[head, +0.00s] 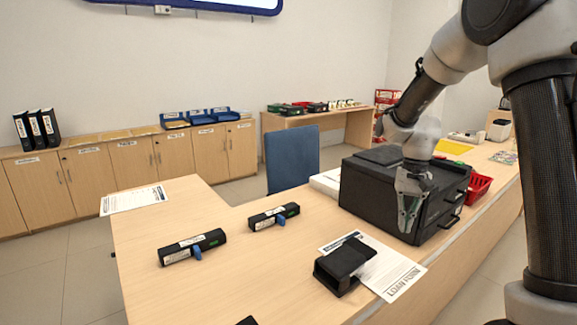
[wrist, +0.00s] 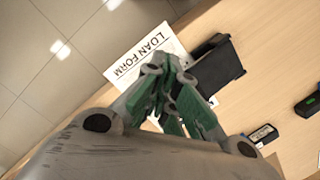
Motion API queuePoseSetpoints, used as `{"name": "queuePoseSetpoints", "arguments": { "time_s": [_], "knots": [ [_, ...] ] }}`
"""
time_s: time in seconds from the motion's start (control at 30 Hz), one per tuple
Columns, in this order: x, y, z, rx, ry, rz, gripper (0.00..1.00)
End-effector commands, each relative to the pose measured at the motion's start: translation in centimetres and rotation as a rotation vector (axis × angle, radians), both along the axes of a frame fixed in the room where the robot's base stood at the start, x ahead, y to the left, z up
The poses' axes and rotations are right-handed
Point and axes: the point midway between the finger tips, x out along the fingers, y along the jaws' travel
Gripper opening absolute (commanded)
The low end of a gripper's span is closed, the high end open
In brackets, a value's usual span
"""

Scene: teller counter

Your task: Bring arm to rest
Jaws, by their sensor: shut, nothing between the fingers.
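My gripper (head: 408,222) is shut and empty, pointing down in front of the black drawer box (head: 375,200) in the head view. In the wrist view its green-padded fingers (wrist: 170,108) are together above the counter, over the edge of the loan form (wrist: 143,57). My arm rises from the right side of the head view and bends down to the gripper. I cannot tell whether the gripper touches the drawer box.
A black holder (head: 340,268) sits on the loan form (head: 395,277) on the counter. Two black stamp-like devices (head: 192,246) (head: 274,216) lie to the left. A red basket (head: 479,187) stands behind the drawer box. A blue chair (head: 293,160) is beyond.

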Motion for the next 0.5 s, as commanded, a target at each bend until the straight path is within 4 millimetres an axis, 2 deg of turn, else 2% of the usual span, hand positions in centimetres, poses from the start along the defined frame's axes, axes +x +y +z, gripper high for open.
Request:
{"name": "queuePoseSetpoints", "arguments": {
  "time_s": [0.03,0.2,0.33,0.5],
  "knots": [
    [-1.8,-0.4,1.7,0.000,-0.024,0.042,0.00],
    [-8.4,-2.0,6.4,-0.012,-0.115,0.195,0.00],
    [-13.8,-3.2,9.1,-0.033,-0.202,0.279,0.00],
    [-19.9,-4.3,11.2,-0.071,-0.329,0.318,0.00]
  ]
}}
